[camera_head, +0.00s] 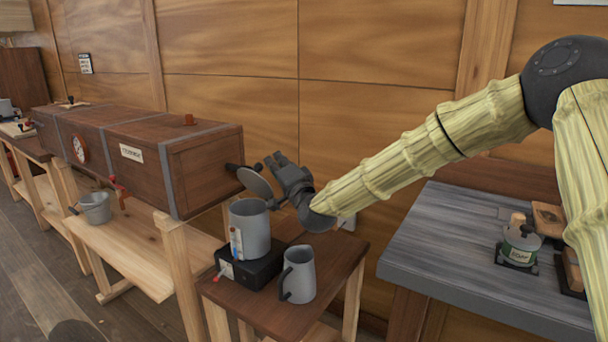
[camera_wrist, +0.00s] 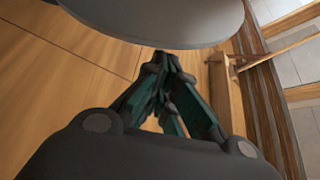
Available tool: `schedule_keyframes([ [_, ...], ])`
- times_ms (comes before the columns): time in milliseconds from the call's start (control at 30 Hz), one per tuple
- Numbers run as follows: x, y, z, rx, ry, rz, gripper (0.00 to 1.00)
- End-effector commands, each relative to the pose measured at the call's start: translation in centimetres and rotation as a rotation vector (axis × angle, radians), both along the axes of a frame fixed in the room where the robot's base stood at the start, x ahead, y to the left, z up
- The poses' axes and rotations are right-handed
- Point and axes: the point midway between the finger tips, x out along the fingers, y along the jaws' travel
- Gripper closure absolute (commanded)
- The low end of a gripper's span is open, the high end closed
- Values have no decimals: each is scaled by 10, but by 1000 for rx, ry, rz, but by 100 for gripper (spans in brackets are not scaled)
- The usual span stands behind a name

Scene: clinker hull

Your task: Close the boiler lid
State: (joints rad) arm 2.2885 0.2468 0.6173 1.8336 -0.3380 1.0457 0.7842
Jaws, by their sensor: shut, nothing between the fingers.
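The boiler (camera_head: 250,228) is a grey metal pot on a black base (camera_head: 250,268), on a small wooden table. Its round grey lid (camera_head: 258,186) stands tilted up and open above the pot's rim. My gripper (camera_head: 277,160) is just behind and above the lid, at its right side, close to it; I cannot tell whether they touch. In the wrist view the lid (camera_wrist: 160,20) fills the top, and my gripper (camera_wrist: 165,58) is shut and empty below it.
A grey jug (camera_head: 299,274) stands in front of the boiler on the small table (camera_head: 325,262). A grey bench (camera_head: 440,245) with a labelled pot (camera_head: 520,245) is to the right.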

Motion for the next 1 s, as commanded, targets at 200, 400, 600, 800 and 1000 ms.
schedule_keyframes([
  [200, -20, 21, -5, -116, -173, 10, 100],
  [400, -37, 31, -7, -223, -332, 8, 100],
  [600, -52, 41, -13, -328, -490, 8, 100],
  [800, -66, 50, -21, -426, -633, 6, 100],
  [1000, -76, 57, -28, -505, -751, 6, 100],
])
